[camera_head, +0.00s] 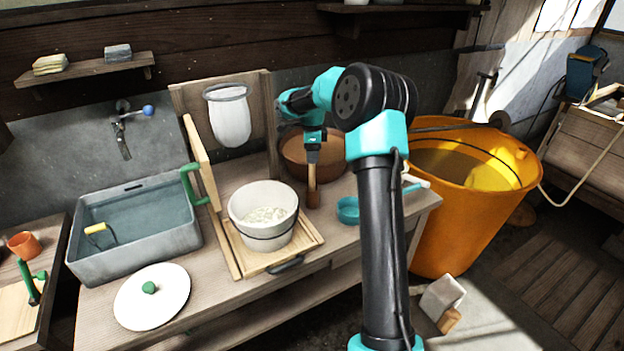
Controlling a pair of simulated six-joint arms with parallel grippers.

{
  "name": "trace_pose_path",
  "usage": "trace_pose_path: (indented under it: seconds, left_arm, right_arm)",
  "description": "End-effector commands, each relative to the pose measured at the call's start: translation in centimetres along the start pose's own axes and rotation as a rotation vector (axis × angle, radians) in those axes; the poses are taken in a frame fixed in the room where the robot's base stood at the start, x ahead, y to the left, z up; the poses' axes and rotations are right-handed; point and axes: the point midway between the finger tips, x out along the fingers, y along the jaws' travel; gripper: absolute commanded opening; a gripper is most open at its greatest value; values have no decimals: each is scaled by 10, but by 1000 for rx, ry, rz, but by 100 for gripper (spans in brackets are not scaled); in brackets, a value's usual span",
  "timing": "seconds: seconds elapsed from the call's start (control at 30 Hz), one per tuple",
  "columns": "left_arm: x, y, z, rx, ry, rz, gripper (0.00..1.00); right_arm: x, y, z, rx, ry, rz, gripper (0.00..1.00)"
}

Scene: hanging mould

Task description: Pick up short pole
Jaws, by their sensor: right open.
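A short wooden pole (312,182) stands upright on the table, between the white bucket and the brown bowl, with a wider darker foot. My right gripper (313,156) is just above it, pointing down with its jaws open at the pole's upper end. I cannot tell whether the fingers touch the pole. My right arm comes up from the bottom and bends over to the left. My left gripper is out of view.
A white bucket (248,204) with pale contents stands on a wooden tray just left of the pole. A brown bowl (298,164) is behind it, and a teal cup (348,214) is to its right. A grey basin (130,251) and white lid (152,310) are further left.

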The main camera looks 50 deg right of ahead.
Motion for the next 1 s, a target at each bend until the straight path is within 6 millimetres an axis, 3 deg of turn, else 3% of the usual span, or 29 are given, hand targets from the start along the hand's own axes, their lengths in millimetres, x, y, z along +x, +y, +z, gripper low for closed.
trace_pose_path:
  seconds: [0.57, 1.0]
  left_arm:
    - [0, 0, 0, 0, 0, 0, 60]
    - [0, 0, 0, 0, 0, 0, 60]
  right_arm:
    - [7, 0, 0, 0, 0, -2, 53]
    - [7, 0, 0, 0, 0, -2, 12]
